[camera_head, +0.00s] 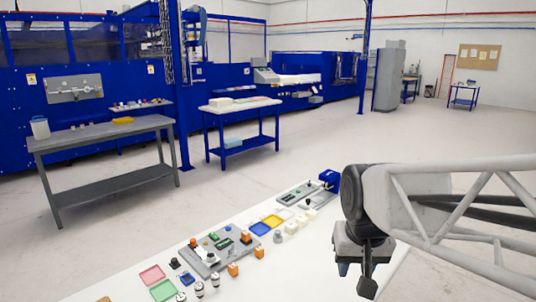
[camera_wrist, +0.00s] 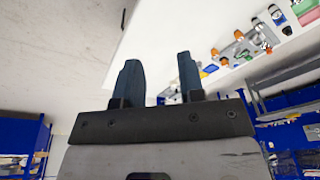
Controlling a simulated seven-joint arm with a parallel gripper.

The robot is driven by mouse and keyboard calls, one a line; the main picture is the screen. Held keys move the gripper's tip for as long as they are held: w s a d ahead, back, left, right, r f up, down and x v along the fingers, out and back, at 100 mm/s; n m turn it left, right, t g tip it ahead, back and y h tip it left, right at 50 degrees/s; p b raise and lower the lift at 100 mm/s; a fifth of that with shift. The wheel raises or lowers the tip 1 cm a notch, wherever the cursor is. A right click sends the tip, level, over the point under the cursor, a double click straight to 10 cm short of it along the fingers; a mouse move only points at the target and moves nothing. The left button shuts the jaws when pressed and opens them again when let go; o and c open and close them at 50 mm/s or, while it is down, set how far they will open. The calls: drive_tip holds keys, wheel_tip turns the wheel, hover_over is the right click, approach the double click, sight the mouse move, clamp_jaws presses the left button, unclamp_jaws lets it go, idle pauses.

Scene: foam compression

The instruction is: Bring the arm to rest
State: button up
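My gripper (camera_head: 355,280) hangs at the right in the head view, in front of the white table's right part. Its two dark fingers show in the wrist view (camera_wrist: 157,70), apart with an empty gap between them. Nothing is held. My grey arm reaches in from the right edge of the head view and hides part of the table.
The white table (camera_head: 325,250) carries a grey board (camera_head: 222,248) with small parts, a blue tray (camera_head: 260,228), a yellow tray, a pink tray (camera_head: 152,275), a green tray (camera_head: 162,290) and several orange-topped pieces. A grey workbench (camera_head: 105,135) stands beyond on open floor.

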drive_tip(key=s+d+f, duration=0.2)
drive_tip(key=s, duration=0.7)
drive_tip(key=shift+s+f, duration=0.2)
drive_tip(key=shift+s, duration=0.15)
idle(1.4)
